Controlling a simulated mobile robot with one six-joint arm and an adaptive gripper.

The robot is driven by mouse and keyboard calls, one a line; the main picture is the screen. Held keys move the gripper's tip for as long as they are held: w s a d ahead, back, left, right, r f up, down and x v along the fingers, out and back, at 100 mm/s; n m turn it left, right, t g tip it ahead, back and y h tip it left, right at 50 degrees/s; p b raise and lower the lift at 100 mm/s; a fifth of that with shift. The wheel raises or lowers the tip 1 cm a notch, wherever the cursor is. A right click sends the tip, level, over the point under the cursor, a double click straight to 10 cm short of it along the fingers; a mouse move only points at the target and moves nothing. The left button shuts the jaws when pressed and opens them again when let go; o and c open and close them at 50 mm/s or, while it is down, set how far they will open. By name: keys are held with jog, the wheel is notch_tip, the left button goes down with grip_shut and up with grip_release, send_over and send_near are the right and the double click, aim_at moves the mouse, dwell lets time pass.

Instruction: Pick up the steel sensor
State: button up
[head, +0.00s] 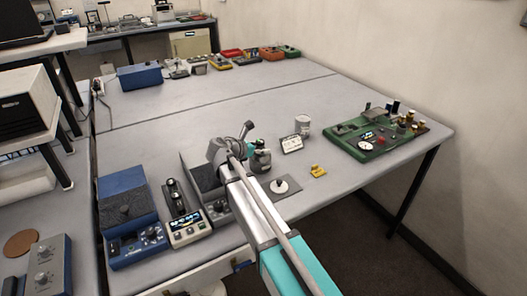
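A small grey cylinder (303,125), which may be the steel sensor, stands upright on the grey table behind a small white panel (292,145). It is too small to identify surely. A low grey plate (292,188) with a pale disc (280,186) lies nearer to me. My arm reaches in from the bottom. Its wrist end, with my gripper (261,165), is left of the cylinder and apart from it. The fingers are too small and hidden to show their opening or anything held.
A small yellow piece (318,170) lies right of the plate. A green instrument board (375,134) sits near the right edge. Blue (130,215) and grey instruments crowd the left front. Several coloured boxes line the back. The middle of the table (210,108) is clear.

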grip_shut()
jog(key=shift+r, duration=0.2)
notch_tip(320, 180, up, 2)
jog(key=p, duration=0.2)
jog(key=shift+r+p, duration=0.1)
jog(key=shift+p, duration=0.2)
jog(key=s+a+r+p, duration=0.5)
jog(key=s+r+p, duration=0.5)
jog(key=s, duration=0.3)
jog(key=shift+r, duration=0.2)
jog(key=shift+a, duration=0.1)
dwell(0.4)
